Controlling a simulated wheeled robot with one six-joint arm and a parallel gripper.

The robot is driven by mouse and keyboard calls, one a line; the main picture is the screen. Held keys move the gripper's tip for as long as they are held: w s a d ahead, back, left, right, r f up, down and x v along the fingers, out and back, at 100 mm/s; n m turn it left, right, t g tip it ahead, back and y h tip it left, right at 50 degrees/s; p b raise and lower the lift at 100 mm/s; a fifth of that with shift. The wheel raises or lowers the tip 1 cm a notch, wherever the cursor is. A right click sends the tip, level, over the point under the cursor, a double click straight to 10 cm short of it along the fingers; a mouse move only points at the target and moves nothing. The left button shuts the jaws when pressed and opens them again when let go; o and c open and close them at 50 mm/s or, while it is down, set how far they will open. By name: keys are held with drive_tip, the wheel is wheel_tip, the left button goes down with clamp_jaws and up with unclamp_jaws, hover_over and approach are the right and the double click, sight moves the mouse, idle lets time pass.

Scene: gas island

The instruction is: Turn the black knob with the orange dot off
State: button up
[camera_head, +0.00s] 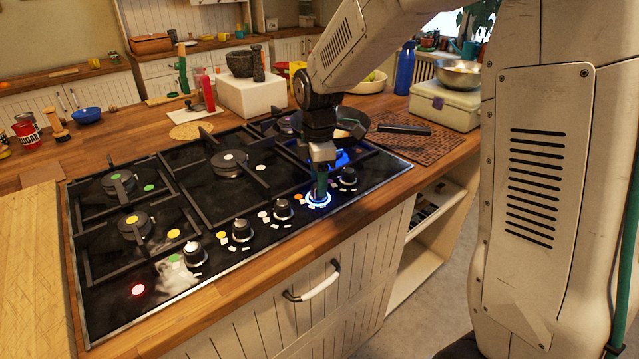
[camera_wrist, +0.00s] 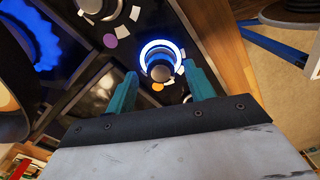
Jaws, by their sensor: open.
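The black knob (camera_wrist: 161,68) has a glowing blue-white ring around it, and the orange dot (camera_wrist: 157,87) sits beside it. In the head view the ring (camera_head: 326,203) glows on the stove's front row, with the orange dot (camera_head: 298,196) to its left; my gripper mostly hides the knob. My gripper (camera_head: 320,190) points down over this knob. In the wrist view its teal fingers (camera_wrist: 160,80) are apart, one on each side of the knob. I cannot tell whether they touch it. A blue flame (camera_head: 341,158) burns under the pan behind; it also shows in the wrist view (camera_wrist: 36,45).
Another knob (camera_head: 348,177) stands close to the right, with several more along the row to the left. A dark pan (camera_head: 352,124) with a handle (camera_head: 405,129) is on the back right burner.

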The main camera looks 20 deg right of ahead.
drive_tip(key=shift+f, duration=0.95)
drive_tip(key=c, duration=1)
